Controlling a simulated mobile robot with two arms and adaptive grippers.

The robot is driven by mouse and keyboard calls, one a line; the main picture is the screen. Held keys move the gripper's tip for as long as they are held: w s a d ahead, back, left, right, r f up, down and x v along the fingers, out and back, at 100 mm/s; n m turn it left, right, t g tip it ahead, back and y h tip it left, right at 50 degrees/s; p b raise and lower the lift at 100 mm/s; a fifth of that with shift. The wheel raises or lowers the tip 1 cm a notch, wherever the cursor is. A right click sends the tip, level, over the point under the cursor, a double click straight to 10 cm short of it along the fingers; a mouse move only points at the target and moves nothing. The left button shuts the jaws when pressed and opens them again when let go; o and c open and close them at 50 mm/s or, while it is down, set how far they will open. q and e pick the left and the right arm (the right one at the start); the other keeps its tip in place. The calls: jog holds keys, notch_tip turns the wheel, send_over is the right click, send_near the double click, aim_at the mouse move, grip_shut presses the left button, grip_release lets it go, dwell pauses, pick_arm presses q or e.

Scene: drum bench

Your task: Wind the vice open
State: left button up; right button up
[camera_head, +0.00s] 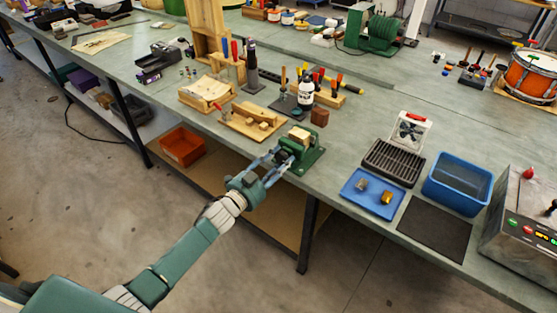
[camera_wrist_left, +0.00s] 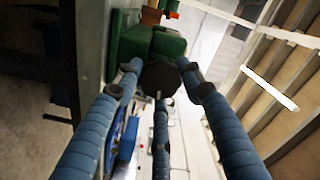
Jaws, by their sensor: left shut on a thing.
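The green vice (camera_head: 308,160) is on the front edge of the bench, with a light wooden block (camera_head: 299,135) at its top. My left gripper (camera_head: 280,155) reaches it from the front left, its blue-grey fingers at the vice's front end. In the left wrist view the green vice body (camera_wrist_left: 150,42) is ahead, and the fingers of my left gripper (camera_wrist_left: 160,80) are shut around a dark round part, the vice handle (camera_wrist_left: 160,76). The fingers hide much of the handle in the head view. My right gripper is not in view.
A blue tray (camera_head: 352,201) with small parts, a dark ribbed tray (camera_head: 376,174) and a blue bin (camera_head: 432,186) stand to the right. An orange bin (camera_head: 181,158) is on the lower shelf.

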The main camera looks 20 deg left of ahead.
pick_arm(q)
jog(key=shift+d+r, duration=0.3)
jog(key=shift+r, duration=0.05)
jog(key=o, duration=0.9)
jog(key=shift+w, duration=0.1)
jog(key=shift+o, duration=1.2)
jog(key=shift+d, duration=0.2)
jog(key=shift+s+a+f, duration=0.25)
jog(key=shift+a, duration=0.1)
jog(key=v, duration=1.1)
jog(key=shift+s+r, duration=0.2)
jog(key=shift+d, duration=0.15)
